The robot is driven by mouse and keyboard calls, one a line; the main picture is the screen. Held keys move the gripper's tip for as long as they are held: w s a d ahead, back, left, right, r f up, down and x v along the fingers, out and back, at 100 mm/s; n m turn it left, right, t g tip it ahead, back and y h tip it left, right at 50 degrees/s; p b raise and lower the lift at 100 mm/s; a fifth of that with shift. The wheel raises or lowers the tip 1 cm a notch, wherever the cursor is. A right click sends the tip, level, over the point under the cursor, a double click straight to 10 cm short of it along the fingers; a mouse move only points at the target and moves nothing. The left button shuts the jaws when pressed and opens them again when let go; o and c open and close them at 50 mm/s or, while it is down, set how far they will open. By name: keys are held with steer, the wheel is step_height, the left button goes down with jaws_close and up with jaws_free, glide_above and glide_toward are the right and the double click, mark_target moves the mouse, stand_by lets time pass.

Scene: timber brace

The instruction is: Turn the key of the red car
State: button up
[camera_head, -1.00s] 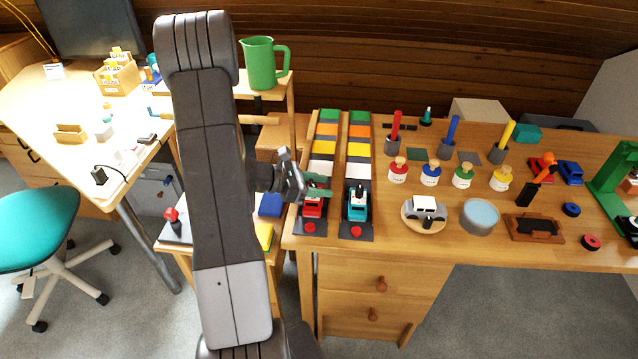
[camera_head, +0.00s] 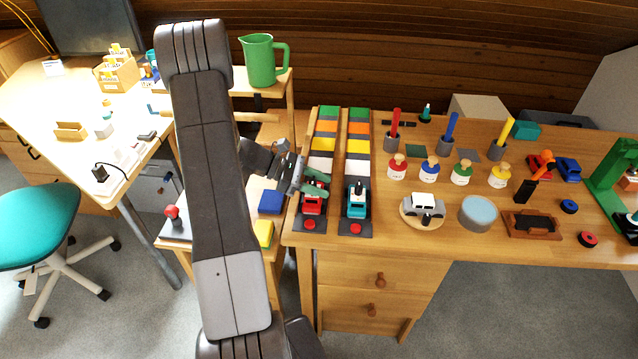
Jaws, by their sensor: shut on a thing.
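The red car (camera_head: 312,206) stands at the near end of the left coloured strip, on a dark base with a red button (camera_head: 309,225) in front. My gripper (camera_head: 316,184) reaches in from the left, with its green fingers over the top of the red car. It is shut on the car's key, which the fingers hide. The car's roof is partly covered too. A teal car (camera_head: 357,207) stands beside it on the right strip, with a dark key (camera_head: 359,188) standing up from its top.
Striped lanes (camera_head: 357,145) run back behind the cars. To the right are a white toy car on a round wooden plate (camera_head: 407,216), a light-blue round tin (camera_head: 478,213) and several labelled bottles. A green jug (camera_head: 262,62) stands on a shelf behind my arm.

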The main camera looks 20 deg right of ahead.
steer(key=o, duration=1)
steer(key=v, duration=1.3)
steer(key=shift+w+a+r+b, duration=0.1)
steer(key=shift+a+r+b, duration=0.05)
steer(key=shift+a+b, duration=0.25)
steer(key=shift+d, duration=0.1)
steer(key=x, duration=1.3)
steer(key=shift+d+p, duration=0.35)
steer(key=shift+p, duration=0.05)
